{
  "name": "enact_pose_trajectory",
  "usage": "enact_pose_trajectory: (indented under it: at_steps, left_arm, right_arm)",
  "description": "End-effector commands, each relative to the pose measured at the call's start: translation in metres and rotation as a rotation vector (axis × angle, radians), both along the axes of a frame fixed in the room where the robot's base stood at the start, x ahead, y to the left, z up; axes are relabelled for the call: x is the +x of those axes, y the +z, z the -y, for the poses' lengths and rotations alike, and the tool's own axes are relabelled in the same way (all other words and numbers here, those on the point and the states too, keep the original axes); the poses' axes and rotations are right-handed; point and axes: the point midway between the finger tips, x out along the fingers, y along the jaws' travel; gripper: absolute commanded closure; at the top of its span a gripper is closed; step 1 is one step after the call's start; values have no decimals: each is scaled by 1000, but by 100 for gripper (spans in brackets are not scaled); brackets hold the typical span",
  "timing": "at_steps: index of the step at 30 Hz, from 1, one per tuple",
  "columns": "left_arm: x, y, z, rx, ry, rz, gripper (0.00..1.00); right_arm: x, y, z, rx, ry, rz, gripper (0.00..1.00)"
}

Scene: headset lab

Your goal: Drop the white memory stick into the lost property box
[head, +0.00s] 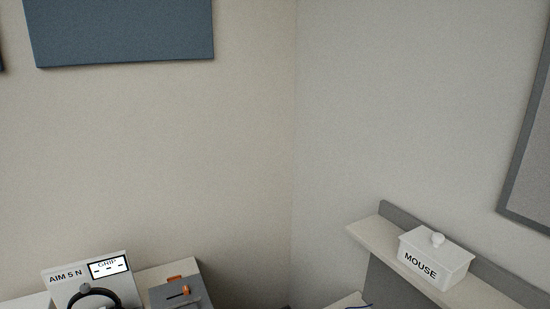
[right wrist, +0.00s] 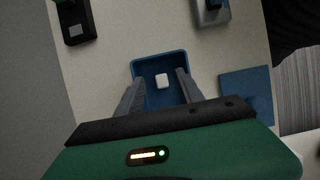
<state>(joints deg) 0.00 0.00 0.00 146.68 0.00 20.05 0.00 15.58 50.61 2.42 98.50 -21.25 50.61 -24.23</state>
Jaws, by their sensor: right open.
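In the right wrist view, a small white block (right wrist: 162,81), which looks like the white memory stick, shows inside the outline of a shallow blue tray (right wrist: 158,65). My right gripper (right wrist: 159,83) is open, with one finger on each side of the white block and a gap to both. I cannot tell how far the fingertips are above the block. No label shows on the blue tray, so I cannot tell whether it is the lost property box. My left gripper is in neither view.
In the right wrist view, a flat blue square (right wrist: 247,92) lies right of the tray, with a dark device (right wrist: 76,27) and a grey device (right wrist: 212,12) beyond. In the head view, a white lidded box marked MOUSE (head: 434,262) stands on a shelf (head: 375,235), and a grip gauge (head: 88,282) sits lower left.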

Motion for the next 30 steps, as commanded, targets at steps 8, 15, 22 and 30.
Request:
enact_pose_trajectory:
  at_steps: [8,15,22,30]
  left_arm:
    - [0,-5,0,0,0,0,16]
    - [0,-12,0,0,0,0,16]
    - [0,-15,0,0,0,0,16]
    - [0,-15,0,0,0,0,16]
  right_arm:
    - [13,29,-5,-1,1,6,56]
    - [39,94,-18,-1,2,6,56]
    - [57,142,-27,0,0,2,56]
    - [60,154,-29,1,1,-1,56]
